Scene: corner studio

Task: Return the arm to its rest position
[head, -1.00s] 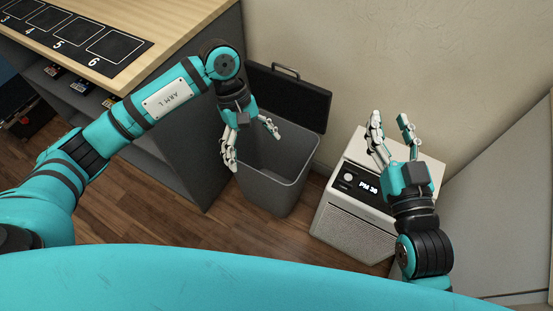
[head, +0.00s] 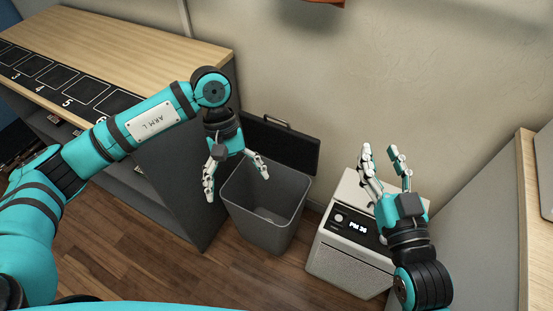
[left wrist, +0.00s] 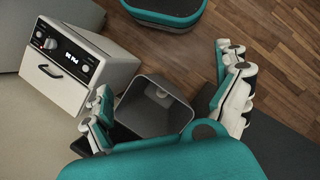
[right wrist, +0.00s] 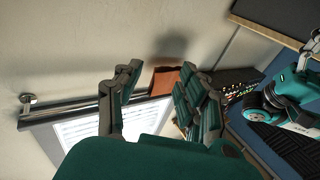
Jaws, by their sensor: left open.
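My left gripper (head: 237,184) hangs from the teal left arm, fingers pointing down and spread, with nothing between them. It is above the near left side of an open grey bin (head: 265,233). In the left wrist view the bin (left wrist: 180,122) shows between the open fingers, with a small pale thing inside that I cannot make out. My right gripper (head: 380,152) points up in front of the wall, fingers apart and empty. In the right wrist view its fingers (right wrist: 150,92) also stand apart, with a window and an orange-brown object behind.
A white box-shaped appliance (head: 350,262) with a lit display stands right of the bin. A wood-topped counter (head: 140,50) with numbered squares is at the left, beside the left arm. Another wood-topped surface (head: 528,190) is at the far right. Wood floor shows in front.

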